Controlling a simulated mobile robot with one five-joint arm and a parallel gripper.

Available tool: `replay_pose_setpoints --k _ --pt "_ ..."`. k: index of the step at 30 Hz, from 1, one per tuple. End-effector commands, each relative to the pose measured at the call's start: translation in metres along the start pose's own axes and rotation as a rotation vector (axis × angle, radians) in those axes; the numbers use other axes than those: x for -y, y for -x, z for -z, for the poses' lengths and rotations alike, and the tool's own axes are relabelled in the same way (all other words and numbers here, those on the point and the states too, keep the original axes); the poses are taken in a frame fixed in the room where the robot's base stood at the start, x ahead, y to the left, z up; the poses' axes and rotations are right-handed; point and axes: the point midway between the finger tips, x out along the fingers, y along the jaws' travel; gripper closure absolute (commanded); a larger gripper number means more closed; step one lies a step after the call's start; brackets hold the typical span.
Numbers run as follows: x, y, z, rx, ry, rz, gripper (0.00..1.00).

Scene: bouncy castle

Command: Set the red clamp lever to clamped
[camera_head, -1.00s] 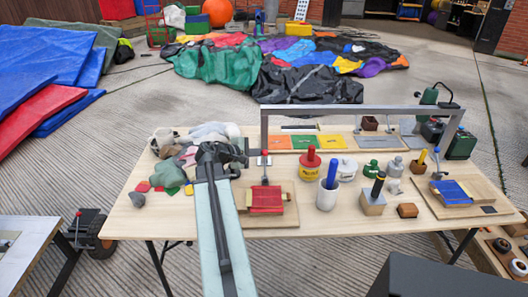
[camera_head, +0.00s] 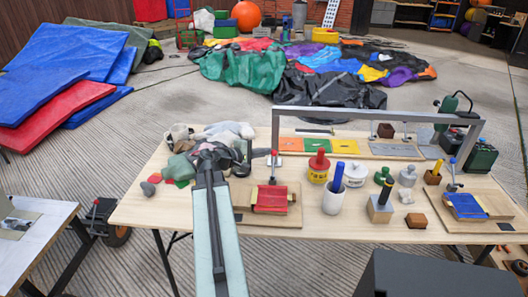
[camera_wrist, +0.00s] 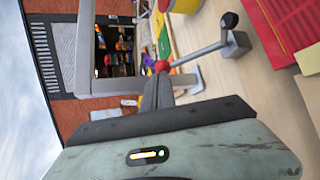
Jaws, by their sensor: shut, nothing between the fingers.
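The red clamp lever (camera_head: 273,166) stands upright with a red ball on top, behind a red pad (camera_head: 270,198) on a wooden board (camera_head: 292,217). In the wrist view its red ball (camera_wrist: 161,66) and grey rod (camera_wrist: 198,53) show just beyond my fingertips, with a dark round knob (camera_wrist: 229,20) near its base. My gripper (camera_head: 245,158) is shut and empty, just left of the lever in the head view. In the wrist view my gripper (camera_wrist: 158,90) is seen edge-on close to the red ball; I cannot tell whether they touch.
A grey metal frame (camera_head: 375,113) spans the table behind. A red-lidded yellow pot (camera_head: 319,167) and a white cup with a blue handle (camera_head: 335,195) stand to the right. A blue clamp pad (camera_head: 466,206) is far right. Grey and green cloth (camera_head: 190,150) lies left of my gripper.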

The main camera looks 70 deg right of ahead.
Motion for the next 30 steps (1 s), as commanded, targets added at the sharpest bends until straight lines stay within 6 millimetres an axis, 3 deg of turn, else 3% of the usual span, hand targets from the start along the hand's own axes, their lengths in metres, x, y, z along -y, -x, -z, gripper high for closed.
replay_pose_setpoints --k 30 --pt "0.0004 -0.0067 -0.0096 0.022 -0.002 0.004 1.00"
